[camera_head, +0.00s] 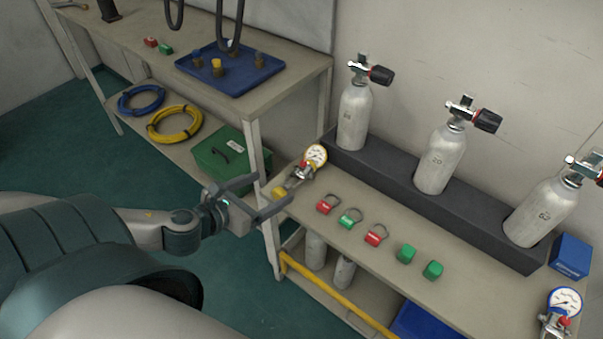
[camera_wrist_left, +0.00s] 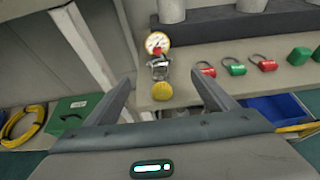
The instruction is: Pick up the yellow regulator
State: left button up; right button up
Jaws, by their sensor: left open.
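The yellow regulator (camera_head: 315,156) lies at the left end of the bench, with a yellow-rimmed gauge, a metal body and a yellow knob (camera_head: 279,192) toward the bench's front edge. In the left wrist view the regulator (camera_wrist_left: 159,68) is ahead, between the lines of the two fingers, with its yellow knob nearest. My left gripper (camera_head: 272,196) is open and empty, just short of the regulator at the bench's front left corner. Its spread fingers also show in the left wrist view (camera_wrist_left: 158,92). My right gripper is not in view.
Red and green tags (camera_head: 350,218) lie right of the regulator. Several grey cylinders (camera_head: 440,160) stand in a dark rack (camera_head: 400,192) behind. A blue-rimmed gauge regulator (camera_head: 565,302) is at far right. A taller table (camera_head: 290,88) with a blue tray (camera_head: 262,72) stands behind left.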

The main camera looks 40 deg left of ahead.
pick_arm(q)
send_near(300, 171)
jog(key=x, duration=0.4)
jog(key=shift+d+f, duration=0.15)
jog(key=shift+f, duration=0.1)
jog(key=shift+w+f, duration=0.2)
jog(key=shift+w, duration=0.35)
jog(key=shift+w+f, duration=0.2)
jog(key=shift+w, duration=0.4)
jog(key=x, duration=0.3)
jog(key=shift+w+f, duration=0.25)
jog(key=shift+w, duration=0.2)
jog(key=shift+r, duration=0.1)
jog(key=c, duration=1.6)
